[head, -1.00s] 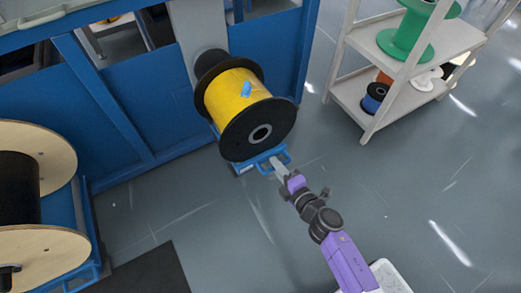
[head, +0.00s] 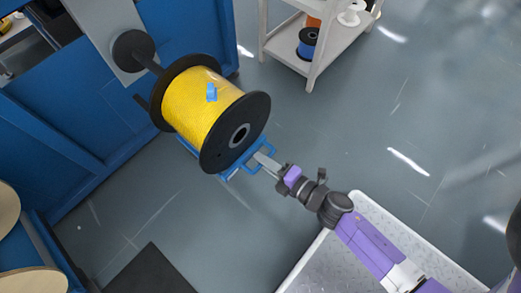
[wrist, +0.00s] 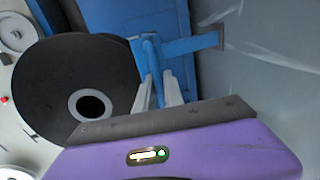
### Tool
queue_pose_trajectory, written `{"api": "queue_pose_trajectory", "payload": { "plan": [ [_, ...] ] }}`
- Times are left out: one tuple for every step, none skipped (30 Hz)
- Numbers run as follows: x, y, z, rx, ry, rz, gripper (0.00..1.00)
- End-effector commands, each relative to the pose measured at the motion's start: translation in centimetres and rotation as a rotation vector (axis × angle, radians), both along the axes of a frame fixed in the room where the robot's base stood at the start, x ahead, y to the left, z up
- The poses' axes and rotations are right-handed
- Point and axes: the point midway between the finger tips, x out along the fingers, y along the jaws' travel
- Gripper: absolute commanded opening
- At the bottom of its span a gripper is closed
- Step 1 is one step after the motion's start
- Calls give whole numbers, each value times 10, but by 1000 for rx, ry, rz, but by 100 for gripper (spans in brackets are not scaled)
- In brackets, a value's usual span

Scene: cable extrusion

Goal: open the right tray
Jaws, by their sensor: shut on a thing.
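The right tray (head: 229,173) is a blue frame under a spool of yellow cable (head: 203,105) with black flanges. It is pulled out from the blue machine, with a gap behind the spool. My gripper (head: 262,160) is at the blue handle (head: 271,149) on the tray's front and is shut on it. In the wrist view, my two pale fingers (wrist: 160,94) meet the blue handle part (wrist: 154,65), and the spool's black flange (wrist: 85,85) is just to the left. The exact grip contact is partly hidden.
The blue machine (head: 40,145) fills the left. A white shelf rack (head: 290,45) with small spools stands at the top. A black mat (head: 148,272) lies on the floor at the bottom. Open grey floor (head: 360,130) lies to the right.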

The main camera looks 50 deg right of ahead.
Motion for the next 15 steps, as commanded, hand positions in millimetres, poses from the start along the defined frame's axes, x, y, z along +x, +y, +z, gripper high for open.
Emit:
{"api": "queue_pose_trajectory", "payload": {
  "plan": [
    [-1, 0, -1, 0, 2, -1, 0],
    [-1, 0, -1, 0, 2, -1, 0],
    [-1, 0, -1, 0, 2, -1, 0],
    [-1, 0, -1, 0, 2, -1, 0],
    [-1, 0, -1, 0, 2, -1, 0],
    [-1, 0, -1, 0, 2, -1, 14],
    [-1, 0, -1, 0, 2, -1, 20],
    [0, 0, -1, 0, 2, -1, 26],
    [0, 0, -1, 0, 2, -1, 33],
    [0, 0, -1, 0, 2, -1, 33],
    [0, 0, -1, 0, 2, -1, 33],
    [0, 0, -1, 0, 1, -1, 33],
    [0, 0, -1, 0, 1, -1, 33],
    [0, 0, -1, 0, 1, 0, 33],
    [0, 0, 0, 0, 1, 0, 33]
  ]
}}
